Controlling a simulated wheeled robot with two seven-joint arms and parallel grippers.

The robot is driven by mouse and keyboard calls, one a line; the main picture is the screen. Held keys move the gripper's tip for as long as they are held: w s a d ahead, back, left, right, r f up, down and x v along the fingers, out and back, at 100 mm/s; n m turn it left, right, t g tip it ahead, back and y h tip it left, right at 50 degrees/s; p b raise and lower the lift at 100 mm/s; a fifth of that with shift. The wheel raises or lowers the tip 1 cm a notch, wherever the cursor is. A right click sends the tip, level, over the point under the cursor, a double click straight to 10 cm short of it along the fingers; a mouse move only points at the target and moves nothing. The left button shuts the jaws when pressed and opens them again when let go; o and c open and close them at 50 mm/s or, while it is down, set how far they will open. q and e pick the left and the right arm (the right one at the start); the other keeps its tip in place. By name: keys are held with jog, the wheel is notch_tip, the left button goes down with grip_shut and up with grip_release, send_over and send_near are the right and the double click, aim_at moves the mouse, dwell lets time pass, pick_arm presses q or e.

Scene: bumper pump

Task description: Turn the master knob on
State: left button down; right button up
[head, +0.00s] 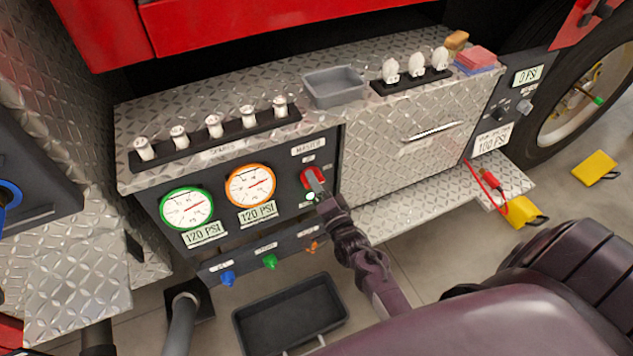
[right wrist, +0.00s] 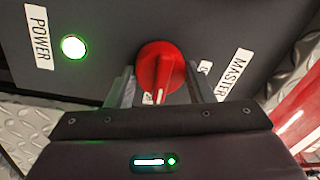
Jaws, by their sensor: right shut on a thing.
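The red master knob (head: 307,178) is on the dark panel, under a white label (head: 308,147) and right of the orange-ringed gauge (head: 250,186). In the right wrist view the knob (right wrist: 160,66) has a white mark on its grip, facing the lower edge of the picture. My right gripper (head: 315,184) is shut on the knob, with one finger on each side of it. A round green light (right wrist: 73,46) beside the POWER label (right wrist: 39,36) is lit. The MASTER label (right wrist: 232,75) is at the right; a small label beside the knob is partly hidden. My left gripper is not in view.
A green-ringed gauge (head: 187,208) is at left; both gauges have 120 PSI plates. Several white fittings (head: 213,126) stand on the ledge above. A grey tray (head: 334,87) sits there too. Blue (head: 228,278) and green (head: 270,261) valves and a black bin (head: 290,312) are below.

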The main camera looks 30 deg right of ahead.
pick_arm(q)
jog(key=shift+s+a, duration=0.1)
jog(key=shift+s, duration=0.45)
pick_arm(e)
jog(key=shift+m, duration=0.6)
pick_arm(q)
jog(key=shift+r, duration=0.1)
pick_arm(e)
jog(key=o, duration=1)
jog(key=s, duration=0.7)
jog(key=shift+s+a+f, duration=0.25)
jog(key=shift+s+f, duration=0.05)
jog(key=shift+s, duration=0.05)
